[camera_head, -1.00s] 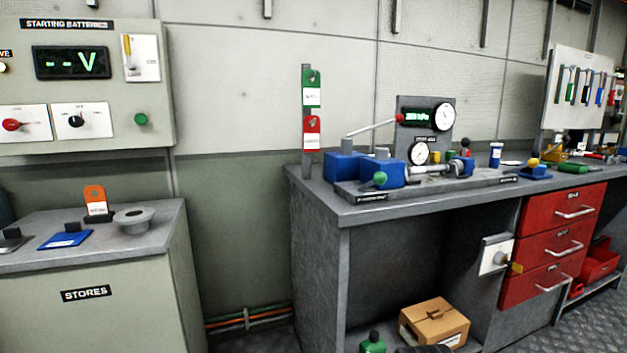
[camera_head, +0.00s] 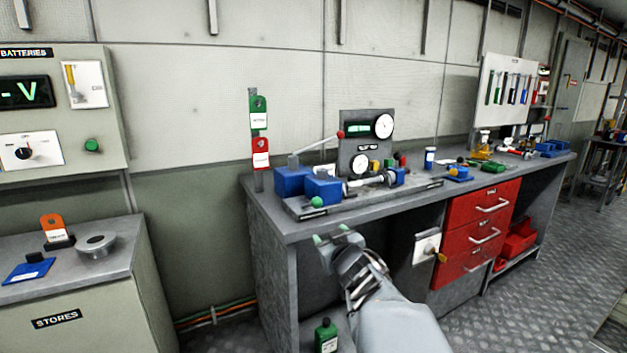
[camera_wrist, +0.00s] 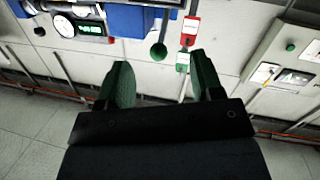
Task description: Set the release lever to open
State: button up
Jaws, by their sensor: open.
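A hydraulic pump with blue blocks (camera_head: 323,189) stands on the grey workbench. A green ball knob (camera_head: 317,202) sits at its front; it may be the release lever, whose setting I cannot read. A long pump handle with a red end (camera_head: 340,135) slants up behind. My gripper (camera_head: 330,234) is open and empty, in front of the bench edge and below the knob. In the wrist view the picture is upside down; the green knob (camera_wrist: 158,52) shows beyond the gap between the two green fingers (camera_wrist: 162,78), apart from them.
A gauge panel (camera_head: 362,150) stands behind the pump. Green and red tags (camera_head: 260,145) hang on a post to the left. A stores cabinet (camera_head: 75,300) is at far left, red drawers (camera_head: 482,225) are under the bench. The bench's front edge (camera_head: 290,235) lies near my gripper.

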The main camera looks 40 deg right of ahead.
aim_at(318, 203)
notch_tip(318, 203, up, 4)
jog(key=d+n+t+y+p, duration=0.1)
jog(key=t, duration=0.1)
jog(key=shift+n+y, duration=0.3)
jog(key=b+x, duration=0.1)
jog(key=x, duration=1.2)
jog(key=shift+d+b, duration=0.1)
jog(key=shift+b, duration=0.2)
grip_shut()
